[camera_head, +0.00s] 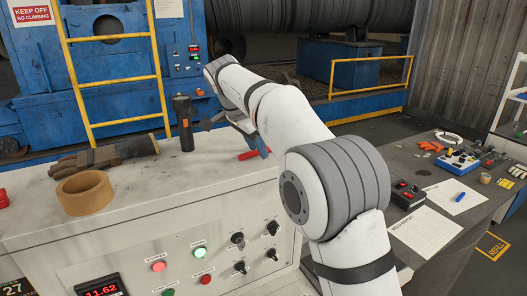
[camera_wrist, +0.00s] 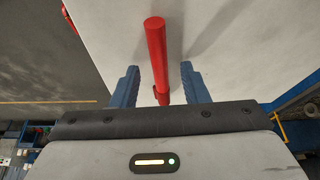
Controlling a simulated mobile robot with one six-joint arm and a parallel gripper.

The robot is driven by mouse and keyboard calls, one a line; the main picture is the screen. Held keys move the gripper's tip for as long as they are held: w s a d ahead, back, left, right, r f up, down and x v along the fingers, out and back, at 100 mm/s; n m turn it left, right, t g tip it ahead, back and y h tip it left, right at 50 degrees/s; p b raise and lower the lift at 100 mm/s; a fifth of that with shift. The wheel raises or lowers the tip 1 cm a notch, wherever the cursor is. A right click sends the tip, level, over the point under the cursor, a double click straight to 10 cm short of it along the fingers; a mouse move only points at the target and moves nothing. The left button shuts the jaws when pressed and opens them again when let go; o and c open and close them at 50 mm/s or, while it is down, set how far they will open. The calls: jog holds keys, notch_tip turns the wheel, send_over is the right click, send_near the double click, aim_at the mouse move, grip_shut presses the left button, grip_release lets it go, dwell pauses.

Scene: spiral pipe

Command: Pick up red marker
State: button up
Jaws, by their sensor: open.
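The red marker (camera_wrist: 157,55) lies on the light top of the control cabinet (camera_head: 120,218). In the wrist view it runs lengthwise between the two blue fingers of my gripper (camera_wrist: 158,85), with a gap on each side. The fingers are open and do not touch it. In the head view the red marker (camera_head: 247,155) shows as a short red piece beside my gripper (camera_head: 258,143), partly hidden by the arm and fingers.
A black flashlight (camera_head: 185,125) stands upright left of my gripper. Gloves (camera_head: 105,155) and a tan tape roll (camera_head: 85,192) lie further left on the cabinet top. A cluttered dark table (camera_head: 440,190) stands at right. A yellow ladder (camera_head: 115,75) rises behind.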

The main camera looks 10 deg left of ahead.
jog(key=shift+c, duration=0.3)
grip_shut()
